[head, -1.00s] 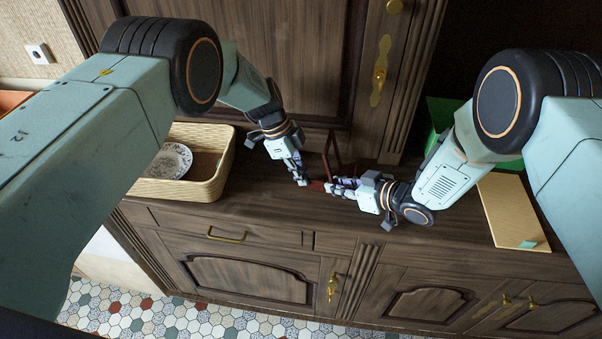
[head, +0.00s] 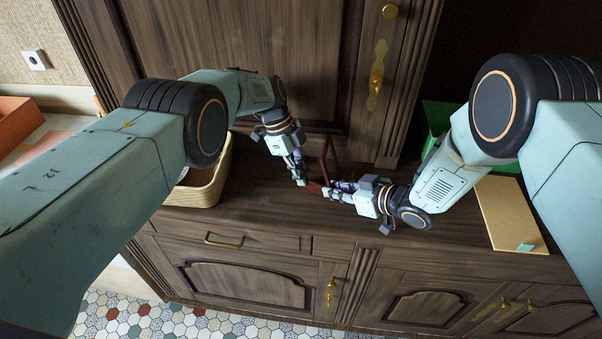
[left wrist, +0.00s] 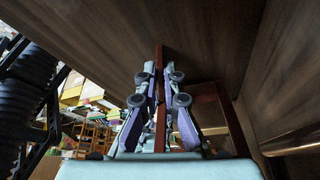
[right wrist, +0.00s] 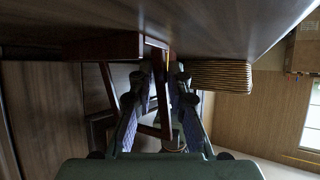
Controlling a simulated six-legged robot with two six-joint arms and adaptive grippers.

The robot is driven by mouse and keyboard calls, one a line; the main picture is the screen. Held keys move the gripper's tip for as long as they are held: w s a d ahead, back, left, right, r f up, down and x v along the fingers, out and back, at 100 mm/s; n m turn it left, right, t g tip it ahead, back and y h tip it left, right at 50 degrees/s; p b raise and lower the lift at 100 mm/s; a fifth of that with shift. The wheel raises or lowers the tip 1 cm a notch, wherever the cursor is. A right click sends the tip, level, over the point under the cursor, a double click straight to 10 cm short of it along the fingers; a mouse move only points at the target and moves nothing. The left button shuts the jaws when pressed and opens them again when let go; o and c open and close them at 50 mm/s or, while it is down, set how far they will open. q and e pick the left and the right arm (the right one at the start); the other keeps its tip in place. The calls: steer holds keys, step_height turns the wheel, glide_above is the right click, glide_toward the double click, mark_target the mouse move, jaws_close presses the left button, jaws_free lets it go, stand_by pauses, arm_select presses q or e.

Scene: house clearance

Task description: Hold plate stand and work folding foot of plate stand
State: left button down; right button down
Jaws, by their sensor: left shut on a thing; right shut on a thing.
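The plate stand (head: 327,158) is a small dark red-brown wooden frame on the sideboard top, partly hidden by my grippers. My left gripper (head: 301,181) is at its left side, shut on a thin red-brown bar of the plate stand (left wrist: 160,95); another part of the frame shows to the right in the left wrist view. My right gripper (head: 329,192) is at its front right, shut on a narrow red-brown piece. In the right wrist view, the plate stand (right wrist: 105,46) has slanting bars beside and between the fingers. I cannot tell which gripped piece is the folding foot.
A wicker basket (head: 215,187) stands left on the sideboard, largely behind my left arm. A tan board (head: 507,214) with a pale green piece lies at the right. A green box (head: 437,118) stands behind my right arm. The cabinet door (head: 240,60) rises close behind the grippers.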

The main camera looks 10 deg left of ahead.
arm_select(q)
steer(key=c, duration=1.5)
jaws_free()
steer(key=v, duration=1.2)
